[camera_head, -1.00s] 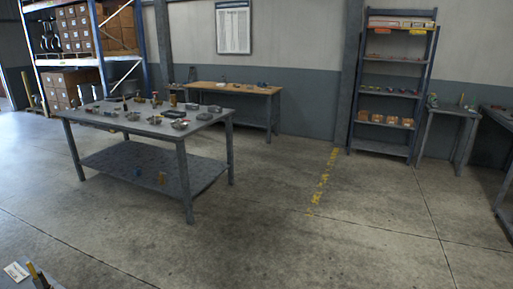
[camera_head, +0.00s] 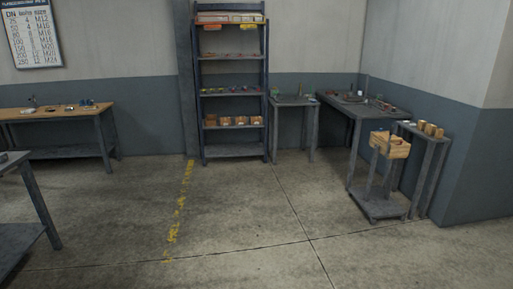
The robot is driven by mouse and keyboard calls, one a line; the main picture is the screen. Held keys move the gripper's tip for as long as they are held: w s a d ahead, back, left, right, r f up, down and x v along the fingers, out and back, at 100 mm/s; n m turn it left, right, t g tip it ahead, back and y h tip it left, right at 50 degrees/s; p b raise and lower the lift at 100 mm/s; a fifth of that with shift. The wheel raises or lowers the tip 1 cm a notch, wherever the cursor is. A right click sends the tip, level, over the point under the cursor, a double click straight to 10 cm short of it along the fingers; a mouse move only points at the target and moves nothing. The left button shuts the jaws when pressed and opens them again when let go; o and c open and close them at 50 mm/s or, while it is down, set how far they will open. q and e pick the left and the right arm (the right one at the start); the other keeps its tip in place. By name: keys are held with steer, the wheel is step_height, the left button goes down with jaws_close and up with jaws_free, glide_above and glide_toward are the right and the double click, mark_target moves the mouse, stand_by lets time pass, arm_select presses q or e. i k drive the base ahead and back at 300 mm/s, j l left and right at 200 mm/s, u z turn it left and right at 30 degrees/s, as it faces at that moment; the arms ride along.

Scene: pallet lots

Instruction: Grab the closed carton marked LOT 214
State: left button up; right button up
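No carton with a readable LOT 214 mark shows in the head view. Several small brown boxes (camera_head: 240,121) stand on a lower shelf of the dark shelving unit (camera_head: 203,110) against the back wall; they are too small to read, and I cannot tell whether they are closed cartons. An open wooden crate (camera_head: 390,146) sits on a small stand at the right. Neither of my grippers is in view.
Grey tables (camera_head: 350,107) fill the right corner. A wall corner (camera_head: 480,160) juts out at the right. The middle floor (camera_head: 240,220) is clear.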

mark_target(223, 121)
steer(key=i+l, duration=0.1)
steer(key=i, duration=4.95)
steer(key=i+u, duration=0.1)
steer(key=i, duration=0.45)
steer(key=i+l+u, duration=0.1)
steer(key=i, duration=0.5)
